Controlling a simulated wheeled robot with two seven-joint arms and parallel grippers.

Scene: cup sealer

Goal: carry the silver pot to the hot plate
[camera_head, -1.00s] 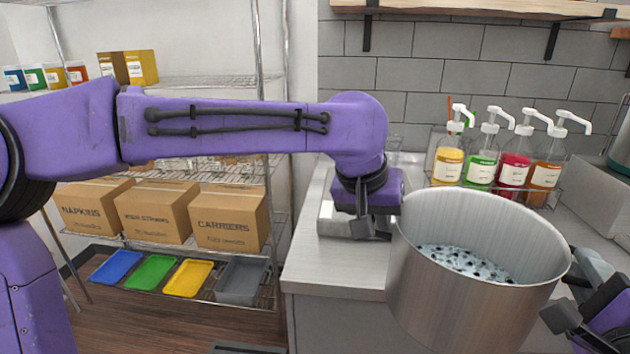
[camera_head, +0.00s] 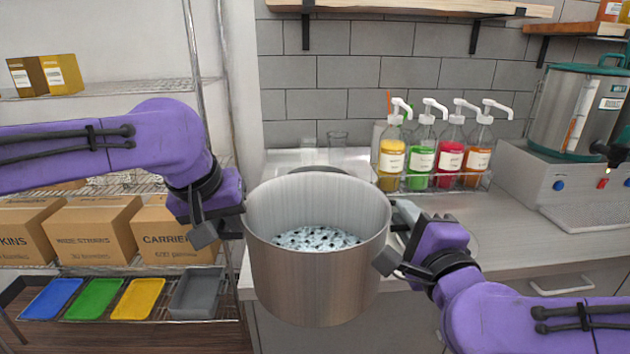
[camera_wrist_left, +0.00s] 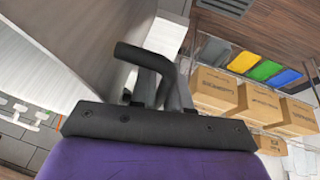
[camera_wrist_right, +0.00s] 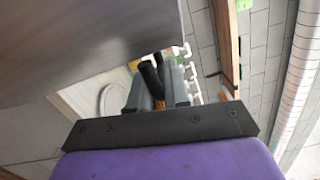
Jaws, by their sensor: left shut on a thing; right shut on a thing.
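The silver pot (camera_head: 315,285) is upright, with dark-speckled pale contents, and appears held in front of the counter edge. My left gripper (camera_head: 228,222) is shut on its left side; the left wrist view shows the fingers around a black bent handle (camera_wrist_left: 150,58). My right gripper (camera_head: 393,240) is shut on its right side; a black handle (camera_wrist_right: 151,78) shows between the fingers in the right wrist view. A dark round edge (camera_head: 320,169) behind the pot's rim may be the hot plate; the pot hides most of it.
Several pump bottles (camera_head: 435,158) stand in a rack at the back of the counter (camera_head: 500,232). A large silver and teal dispenser (camera_head: 580,110) stands at right. A wire shelf with cartons (camera_head: 95,228) and trays is at left.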

